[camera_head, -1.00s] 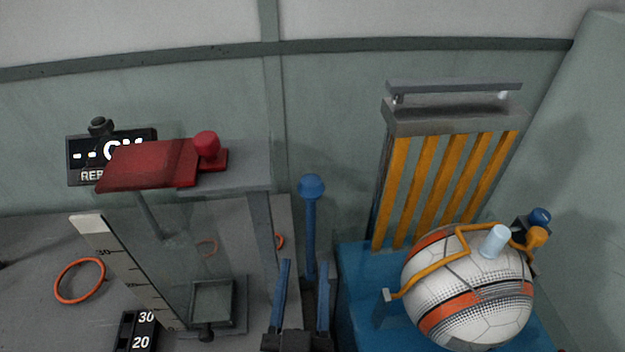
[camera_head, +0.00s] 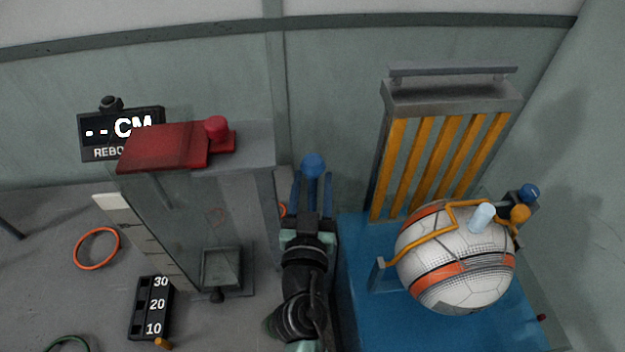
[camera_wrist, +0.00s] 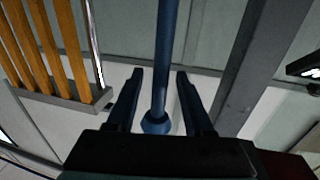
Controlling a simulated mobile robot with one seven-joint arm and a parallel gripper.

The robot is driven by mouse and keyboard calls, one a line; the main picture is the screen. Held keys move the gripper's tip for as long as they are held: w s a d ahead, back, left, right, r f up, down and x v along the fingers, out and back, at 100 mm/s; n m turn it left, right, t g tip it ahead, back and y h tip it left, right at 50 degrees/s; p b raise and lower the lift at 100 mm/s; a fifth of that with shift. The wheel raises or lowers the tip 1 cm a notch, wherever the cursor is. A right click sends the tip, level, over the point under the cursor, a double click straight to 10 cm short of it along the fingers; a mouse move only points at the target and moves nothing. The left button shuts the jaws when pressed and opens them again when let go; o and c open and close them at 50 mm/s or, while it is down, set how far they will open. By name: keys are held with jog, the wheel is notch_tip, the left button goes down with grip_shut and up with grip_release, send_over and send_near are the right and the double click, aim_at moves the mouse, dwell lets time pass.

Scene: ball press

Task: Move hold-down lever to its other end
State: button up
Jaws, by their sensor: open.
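A tall blue lever with a round blue knob (camera_head: 312,165) stands between the grey press frame and the blue table. My gripper (camera_head: 312,182) is open, with one finger on each side of this lever near its knob. In the wrist view, the blue rod (camera_wrist: 165,50) runs between the open fingers (camera_wrist: 160,74), with a gap on both sides, and the knob (camera_wrist: 157,122) is close to the palm. An orange hold-down bar (camera_head: 425,243) lies over a white and orange ball (camera_head: 455,275). A short lever with a blue knob (camera_head: 529,191) sits behind the ball.
The press frame with a red top (camera_head: 165,146) stands close on the left. The blue table (camera_head: 365,325) and a rack with orange slats (camera_head: 440,160) stand on the right. An orange ring (camera_head: 97,248) and a number block (camera_head: 151,308) lie at the left.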

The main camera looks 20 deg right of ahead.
grip_shut()
dwell(1.4)
